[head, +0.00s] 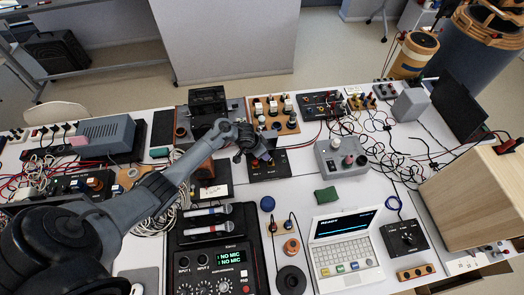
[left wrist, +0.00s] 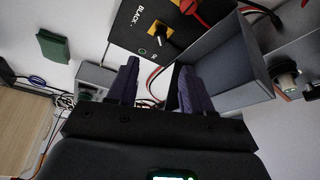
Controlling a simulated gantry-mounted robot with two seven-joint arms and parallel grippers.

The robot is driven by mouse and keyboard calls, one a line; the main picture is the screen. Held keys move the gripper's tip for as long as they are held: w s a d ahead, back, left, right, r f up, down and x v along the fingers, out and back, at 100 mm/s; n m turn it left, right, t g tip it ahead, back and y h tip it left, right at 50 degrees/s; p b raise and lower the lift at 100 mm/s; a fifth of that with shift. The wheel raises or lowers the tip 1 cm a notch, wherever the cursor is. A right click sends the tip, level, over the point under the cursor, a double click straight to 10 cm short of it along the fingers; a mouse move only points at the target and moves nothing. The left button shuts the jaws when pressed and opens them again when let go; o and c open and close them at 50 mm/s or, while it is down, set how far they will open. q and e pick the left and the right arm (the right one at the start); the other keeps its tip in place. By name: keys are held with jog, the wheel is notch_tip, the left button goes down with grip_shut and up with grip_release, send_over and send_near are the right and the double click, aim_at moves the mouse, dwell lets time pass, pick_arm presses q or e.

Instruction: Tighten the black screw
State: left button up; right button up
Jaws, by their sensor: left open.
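A black box (head: 284,170) with a white "BLACK" label (left wrist: 138,15) lies under my left gripper (head: 260,152). In the left wrist view a black screw knob (left wrist: 157,34) stands on a yellow patch of this box, with a red connector (left wrist: 196,10) beside it. My left gripper (left wrist: 159,68) is open, with its two dark purple fingers apart and nothing seen between them. Its fingertips point towards the box and appear short of the knob. In the head view my gripper hides part of the box and the knob cannot be made out. My right gripper does not show.
A grey open-sided box (left wrist: 238,72) is close to the right finger in the left wrist view. A grey control box (head: 342,157), a green block (head: 326,195), a laptop (head: 345,250) and a mixer (head: 214,270) stand nearby. Loose cables (head: 375,150) lie to the right.

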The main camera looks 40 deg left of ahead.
pick_arm(q)
jog(key=n+g+y+b, duration=0.1)
jog(key=n+y+b, duration=0.4)
jog(key=n+b, duration=0.75)
send_near(271, 160)
jog(key=shift+n, duration=0.45)
jog(key=b+x, duration=0.2)
jog(key=x, duration=0.6)
jog(key=shift+w+a+f, duration=0.1)
jog(key=shift+a+f, duration=0.15)
grip_shut()
